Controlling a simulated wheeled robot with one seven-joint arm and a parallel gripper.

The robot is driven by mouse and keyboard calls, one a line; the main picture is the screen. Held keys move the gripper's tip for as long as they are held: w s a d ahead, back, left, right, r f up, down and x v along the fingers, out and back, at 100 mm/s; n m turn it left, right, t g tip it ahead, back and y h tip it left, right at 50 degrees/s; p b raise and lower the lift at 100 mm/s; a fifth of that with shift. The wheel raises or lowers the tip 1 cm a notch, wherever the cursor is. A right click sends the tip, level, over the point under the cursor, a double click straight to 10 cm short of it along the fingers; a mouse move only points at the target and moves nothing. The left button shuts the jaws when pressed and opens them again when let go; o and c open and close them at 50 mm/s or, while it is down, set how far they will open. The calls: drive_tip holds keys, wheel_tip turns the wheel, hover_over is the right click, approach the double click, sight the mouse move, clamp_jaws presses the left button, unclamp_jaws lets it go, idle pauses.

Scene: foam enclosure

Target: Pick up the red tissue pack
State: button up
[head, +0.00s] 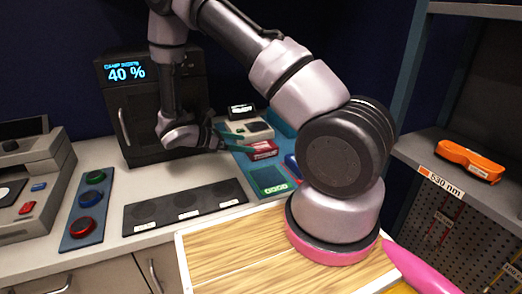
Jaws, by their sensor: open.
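A small red pack (263,148) lies on a blue mat (238,159) on the counter, near the middle of the head view. It looks like the red tissue pack, though its label is too small to read. My gripper (244,143) has teal fingers and reaches in from the left, just beside and partly in front of the pack. It is open, and nothing shows held in it. Whether the fingers touch the pack cannot be told.
A green item (269,180) and a blue item (292,163) lie near the pack. A beige device (247,130) stands behind. A black machine (120,110) reading 40 % stands left. A dark panel (185,207) lies in front. An orange device (468,160) is on the right shelf.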

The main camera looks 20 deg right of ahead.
sight(264, 145)
drive_tip(key=x, duration=0.9)
drive_tip(key=c, duration=1.1)
drive_tip(key=shift+r, duration=0.1)
